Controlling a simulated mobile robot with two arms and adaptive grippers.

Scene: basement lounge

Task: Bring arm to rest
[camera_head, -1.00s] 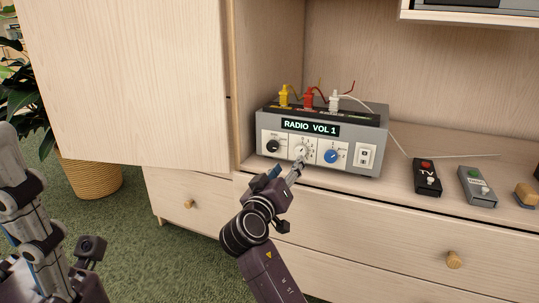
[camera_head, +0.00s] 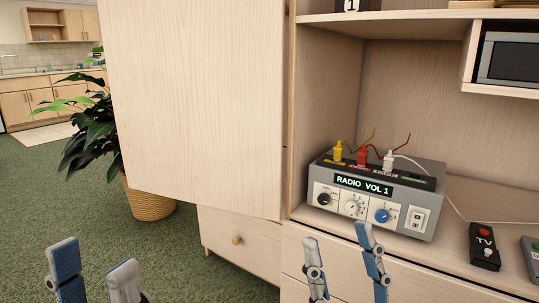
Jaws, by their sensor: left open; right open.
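My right gripper (camera_head: 343,258) is open and empty, its two fingers pointing up in front of the drawers, below and apart from the radio. My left gripper (camera_head: 96,276) is open and empty at the bottom left, over the green carpet. Only the fingers of both grippers show; the arms are out of the frame. The grey radio box (camera_head: 443,182) stands on the cabinet shelf. Its display reads "RADIO VOL 1". It has a black, a white and a blue knob and a switch on its front, and yellow, red and white plugs on top.
An open cabinet door (camera_head: 195,100) stands left of the radio. A black TV control (camera_head: 485,246) and a grey control (camera_head: 532,255) lie on the shelf at right. A potted plant (camera_head: 95,130) stands behind the door. Carpet (camera_head: 60,210) at left is clear.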

